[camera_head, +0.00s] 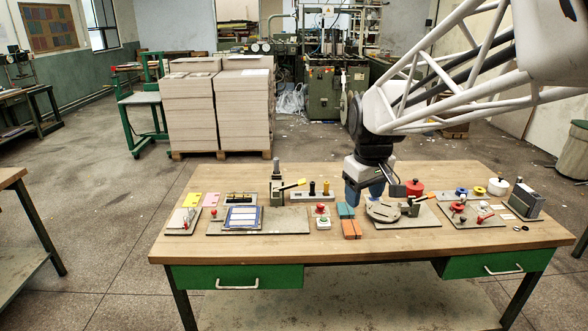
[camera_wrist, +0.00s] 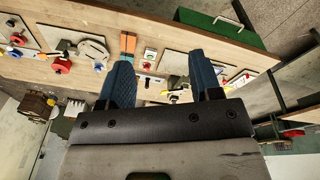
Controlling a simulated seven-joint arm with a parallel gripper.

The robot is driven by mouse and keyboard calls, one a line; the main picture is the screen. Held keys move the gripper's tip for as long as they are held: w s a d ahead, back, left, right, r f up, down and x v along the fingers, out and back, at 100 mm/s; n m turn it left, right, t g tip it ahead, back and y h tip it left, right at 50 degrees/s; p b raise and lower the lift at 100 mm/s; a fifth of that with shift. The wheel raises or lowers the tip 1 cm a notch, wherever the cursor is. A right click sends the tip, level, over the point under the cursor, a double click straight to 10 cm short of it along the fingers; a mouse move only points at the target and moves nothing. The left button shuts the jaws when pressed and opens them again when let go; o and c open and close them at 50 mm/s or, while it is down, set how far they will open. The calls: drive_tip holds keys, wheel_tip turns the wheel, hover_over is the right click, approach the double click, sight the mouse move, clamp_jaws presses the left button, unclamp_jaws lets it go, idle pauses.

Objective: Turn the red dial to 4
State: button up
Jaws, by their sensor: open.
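Several red round parts show, and the numbers are too small to read, so I cannot tell for sure which is the red dial. One red knob (camera_head: 457,208) sits on the right-hand board; a larger red round piece (camera_head: 414,187) stands behind the grey disc, also in the wrist view (camera_wrist: 62,66). My gripper (camera_head: 364,199) is open and empty, pointing down over the middle of the table, left of these red parts. In the wrist view its two blue fingers are wide apart (camera_wrist: 159,60).
A grey disc (camera_head: 383,212) on a board lies just right of my gripper. Teal and orange blocks (camera_head: 351,229) lie below it. A red button box (camera_head: 322,222) and a blue-framed panel (camera_head: 244,218) are to the left. A grey box (camera_head: 524,199) stands at the right end.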

drive_tip(key=w+f+n, duration=0.3)
drive_tip(key=w, duration=0.9)
drive_tip(key=n+g, duration=0.2)
drive_tip(key=n, duration=0.5)
hover_over(321, 204)
wheel_tip(321, 204, down, 21)
drive_tip(key=shift+r, duration=0.15)
drive_tip(key=shift+f, duration=3.9)
drive_tip(key=c, duration=0.9)
drive_tip(key=shift+c, duration=0.2)
